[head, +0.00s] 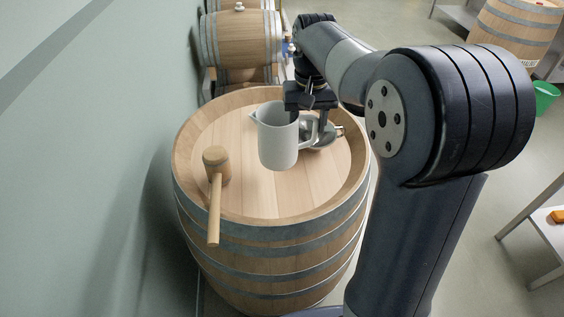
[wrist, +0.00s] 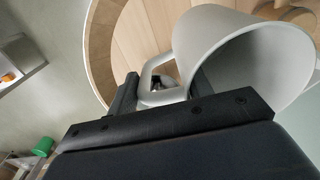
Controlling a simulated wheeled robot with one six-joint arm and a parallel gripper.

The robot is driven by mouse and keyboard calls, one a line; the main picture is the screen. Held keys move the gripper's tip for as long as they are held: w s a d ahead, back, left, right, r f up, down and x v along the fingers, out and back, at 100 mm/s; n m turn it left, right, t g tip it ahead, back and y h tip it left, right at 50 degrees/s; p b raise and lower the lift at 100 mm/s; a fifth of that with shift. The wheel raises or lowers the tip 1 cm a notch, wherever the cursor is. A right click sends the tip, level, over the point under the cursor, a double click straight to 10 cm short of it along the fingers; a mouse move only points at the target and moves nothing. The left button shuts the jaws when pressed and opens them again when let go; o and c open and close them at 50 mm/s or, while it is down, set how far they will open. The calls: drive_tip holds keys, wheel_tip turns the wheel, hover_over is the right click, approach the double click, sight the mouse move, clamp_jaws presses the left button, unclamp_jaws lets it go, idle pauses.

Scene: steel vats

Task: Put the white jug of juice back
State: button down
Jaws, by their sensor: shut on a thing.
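The white jug (head: 278,137) is upright over the top of the wooden barrel (head: 245,204) in the head view. Whether its base touches the barrel top I cannot tell. My gripper (head: 308,118) is at the jug's handle side, shut on the handle. In the wrist view the jug (wrist: 235,50) fills the upper right, its mouth open toward the camera, and the handle (wrist: 157,68) lies between the fingers of my gripper (wrist: 160,92). The inside that shows is plain grey-white; I see no juice there.
A wooden mallet (head: 215,190) lies left of the jug, its handle over the barrel's front rim. A metal bowl (head: 322,134) sits right behind the jug's handle, partly hidden. The wall is close on the left. More barrels (head: 240,38) stand behind.

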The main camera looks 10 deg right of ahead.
wheel_tip(320, 180, down, 10)
drive_tip(key=shift+r, duration=0.25)
drive_tip(key=shift+f, duration=0.1)
drive_tip(key=c, duration=0.7)
unclamp_jaws()
drive_tip(key=shift+o, duration=0.2)
wheel_tip(320, 180, up, 12)
drive_tip(key=shift+s+r, duration=0.1)
